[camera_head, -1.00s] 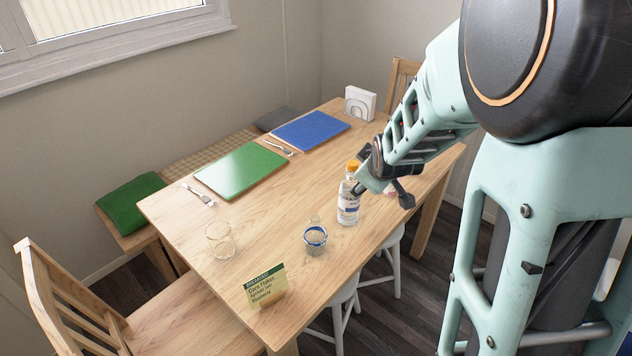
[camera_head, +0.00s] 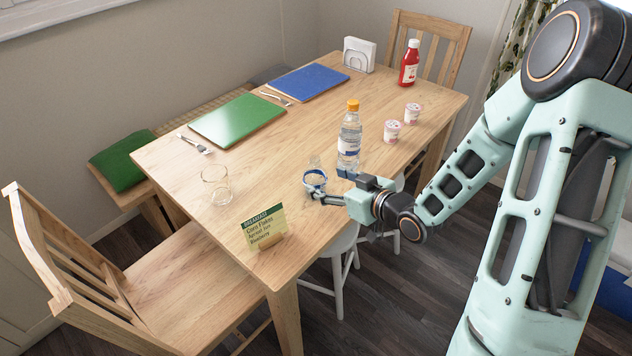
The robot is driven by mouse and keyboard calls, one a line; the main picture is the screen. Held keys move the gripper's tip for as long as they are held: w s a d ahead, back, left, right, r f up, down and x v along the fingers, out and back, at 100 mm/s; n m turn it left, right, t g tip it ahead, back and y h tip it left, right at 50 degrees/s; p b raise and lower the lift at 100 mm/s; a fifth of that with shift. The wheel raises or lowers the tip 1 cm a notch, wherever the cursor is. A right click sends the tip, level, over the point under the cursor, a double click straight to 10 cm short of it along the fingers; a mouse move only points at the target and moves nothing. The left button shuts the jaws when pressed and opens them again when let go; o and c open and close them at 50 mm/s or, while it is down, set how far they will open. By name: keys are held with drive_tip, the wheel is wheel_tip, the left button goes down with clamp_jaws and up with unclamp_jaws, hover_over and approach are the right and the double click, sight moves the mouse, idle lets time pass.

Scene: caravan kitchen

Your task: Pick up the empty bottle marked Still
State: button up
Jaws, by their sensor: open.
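A small clear bottle (camera_head: 315,176) with a blue band and no visible cap stands on the table, left of a taller clear bottle (camera_head: 350,138) with an orange cap and a blue and white label. I cannot read the markings on either bottle. My gripper (camera_head: 326,185) is open, reaching in low from the right over the table edge. Its fingers point left at the small bottle, and one fingertip overlaps its lower part in the picture. I cannot tell whether they touch. The other finger is just in front of the taller bottle's base.
A menu card (camera_head: 264,228) and a glass tumbler (camera_head: 216,186) stand to the left. Two yogurt pots (camera_head: 391,132) and a ketchup bottle (camera_head: 410,64) stand behind at the right. Green (camera_head: 238,119) and blue (camera_head: 310,82) placemats lie at the back. A wooden chair (camera_head: 130,270) is at the left front.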

sight(314, 177)
drive_tip(key=x, duration=0.6)
drive_tip(key=shift+w+a+f+b, duration=0.15)
drive_tip(key=shift+w+f+b, duration=0.05)
drive_tip(key=shift+f+b, duration=0.1)
drive_tip(key=c, duration=0.9)
